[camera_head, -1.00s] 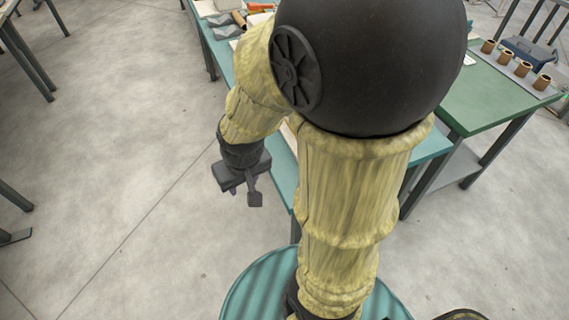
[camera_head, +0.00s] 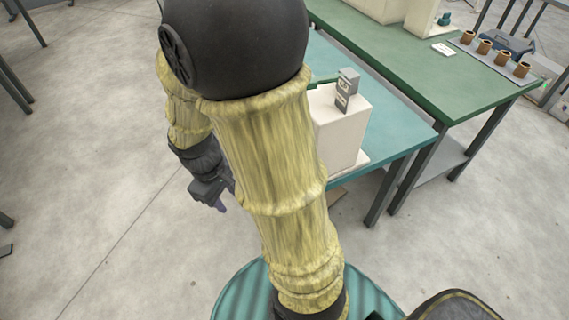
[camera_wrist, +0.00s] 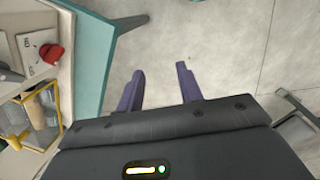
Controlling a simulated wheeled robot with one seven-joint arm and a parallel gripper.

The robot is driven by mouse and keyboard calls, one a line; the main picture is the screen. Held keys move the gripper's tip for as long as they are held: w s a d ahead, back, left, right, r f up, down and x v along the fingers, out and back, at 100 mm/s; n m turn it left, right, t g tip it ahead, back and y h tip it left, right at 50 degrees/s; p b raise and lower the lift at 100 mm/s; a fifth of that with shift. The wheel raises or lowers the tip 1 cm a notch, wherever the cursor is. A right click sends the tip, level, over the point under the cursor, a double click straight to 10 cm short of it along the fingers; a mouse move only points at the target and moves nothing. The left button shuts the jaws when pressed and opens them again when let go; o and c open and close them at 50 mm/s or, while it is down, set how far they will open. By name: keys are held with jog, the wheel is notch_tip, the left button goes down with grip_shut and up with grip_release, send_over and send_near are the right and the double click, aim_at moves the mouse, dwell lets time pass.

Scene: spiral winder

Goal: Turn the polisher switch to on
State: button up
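In the wrist view a red knob (camera_wrist: 51,53), likely the polisher switch, sits on a pale panel (camera_wrist: 32,64) with small dark marks at the upper left. I cannot read its setting. My gripper (camera_wrist: 158,85) is open and empty. Its two purple fingers are apart over bare floor, right of the knob and not touching it. In the head view my gripper (camera_head: 217,198) hangs left of my arm, partly hidden. A white boxy machine (camera_head: 340,130) with a small grey box (camera_head: 347,88) on top stands on the teal table; no red knob shows there.
The teal table (camera_head: 400,125) has its edge (camera_wrist: 98,55) close left of my fingers in the wrist view. A green table (camera_head: 455,90) behind bears several brown cups (camera_head: 485,47). Bare floor (camera_head: 90,170) lies open at the left. A yellow-framed item (camera_wrist: 38,110) is at the wrist view's left.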

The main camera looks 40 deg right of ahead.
jog(key=w+d+f+n+g+h+b, duration=0.35)
jog(key=d+f+n+h+b, duration=0.35)
jog(key=f+n, duration=0.35)
jog(key=w+f+n+h+b, duration=0.2)
jog(key=w+n+h+b, duration=0.4)
jog(key=w+n+h, duration=0.2)
jog(key=shift+w+d+h, duration=0.2)
jog(key=shift+w+h, duration=0.05)
jog(key=shift+h, duration=0.35)
jog(key=shift+g, duration=0.25)
jog(key=b+x, duration=0.1)
jog(key=x, duration=1.6)
jog(key=shift+d+f+b, duration=0.15)
jog(key=shift+d+b, duration=0.1)
jog(key=shift+b, duration=0.1)
jog(key=shift+c, duration=0.5)
grip_shut()
